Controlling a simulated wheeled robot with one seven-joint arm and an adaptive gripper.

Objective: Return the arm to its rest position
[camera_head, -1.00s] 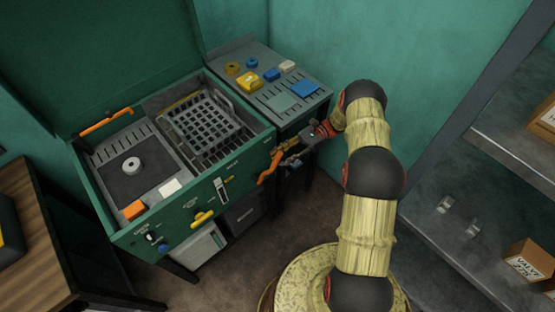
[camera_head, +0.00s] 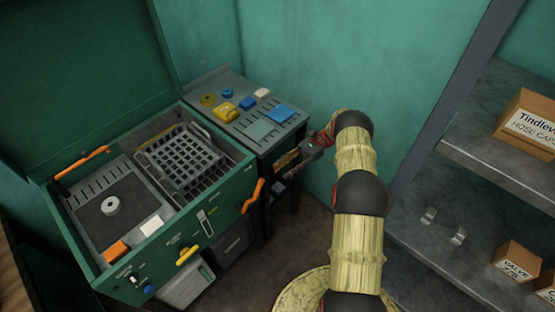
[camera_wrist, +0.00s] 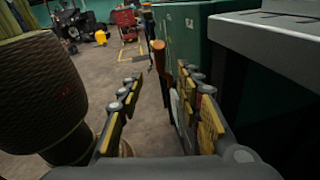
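My gripper (camera_head: 287,163) is at the end of my arm, low beside the small grey side table (camera_head: 228,117), on the side near the shelving. In the wrist view my gripper (camera_wrist: 158,108) has its two yellow-padded fingers apart, with bare floor and nothing held between them. The orange handle (camera_head: 253,197) on the green machine's front corner stands clear of the gripper to its left. An orange-brown handle (camera_wrist: 158,55) also shows ahead, beyond the fingers in the wrist view.
The green machine (camera_head: 215,215) stands open at left with a wire basket (camera_head: 182,155) inside. The side table holds a yellow block (camera_head: 225,112) and blue pieces. Metal shelving (camera_head: 455,225) with cardboard boxes (camera_head: 520,262) stands at right. A red cart (camera_wrist: 126,22) is far off across open floor.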

